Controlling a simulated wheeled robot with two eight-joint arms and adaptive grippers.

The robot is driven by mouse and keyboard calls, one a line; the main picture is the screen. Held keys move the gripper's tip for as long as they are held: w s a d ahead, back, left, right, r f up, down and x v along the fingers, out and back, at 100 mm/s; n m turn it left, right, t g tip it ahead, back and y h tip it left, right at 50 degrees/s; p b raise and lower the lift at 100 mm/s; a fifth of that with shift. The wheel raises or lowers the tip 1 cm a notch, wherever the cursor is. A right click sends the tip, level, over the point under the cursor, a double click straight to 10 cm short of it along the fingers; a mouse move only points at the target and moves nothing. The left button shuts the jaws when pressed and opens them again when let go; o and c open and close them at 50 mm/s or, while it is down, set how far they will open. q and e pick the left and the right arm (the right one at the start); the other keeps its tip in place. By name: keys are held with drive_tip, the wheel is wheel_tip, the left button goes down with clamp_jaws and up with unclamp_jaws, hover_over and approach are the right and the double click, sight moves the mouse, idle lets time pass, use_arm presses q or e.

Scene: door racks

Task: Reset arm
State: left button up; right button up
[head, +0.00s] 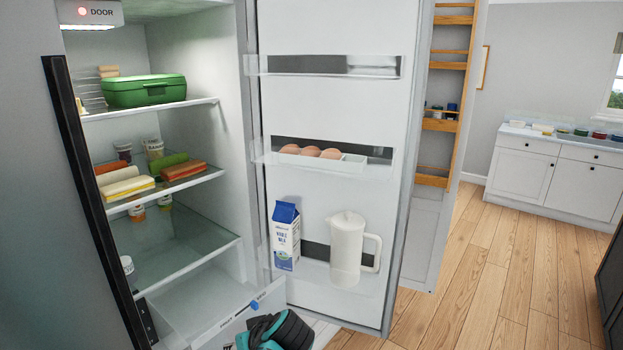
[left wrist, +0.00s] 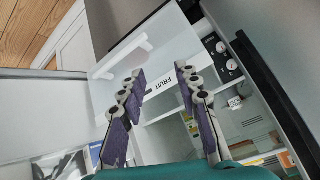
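My left gripper (left wrist: 160,74) shows in the left wrist view with its two purple-padded fingers apart and nothing between them. Beyond the fingertips is a pale drawer front (left wrist: 128,88) with a "FRUIT" label and a white handle; I cannot tell whether the fingers touch it. In the head view a teal and black part of my arm (head: 275,332) shows at the bottom edge, beside the low drawer (head: 222,328) in the fridge; its fingertips are not clear there. My right gripper is in neither view.
The fridge door (head: 335,178) stands open. Its racks hold a milk carton (head: 285,237), a white pitcher (head: 346,248) and brown eggs (head: 312,151). A green box (head: 144,91) and wrapped food (head: 128,187) lie on fridge shelves. The wooden floor (head: 500,270) at right is clear.

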use_arm(q)
drive_tip(key=s+a+f+m+h, duration=0.1)
drive_tip(key=s+f+m+h, duration=0.1)
drive_tip(key=s, duration=0.5)
drive_tip(key=s+a+f+m+t+h, duration=0.1)
drive_tip(key=s+f+m+h, duration=0.1)
drive_tip(key=s, duration=0.5)
drive_tip(key=shift+s+m+h, duration=0.3)
drive_tip(key=shift+m+h, duration=0.3)
drive_tip(key=shift+h, duration=0.4)
idle(0.9)
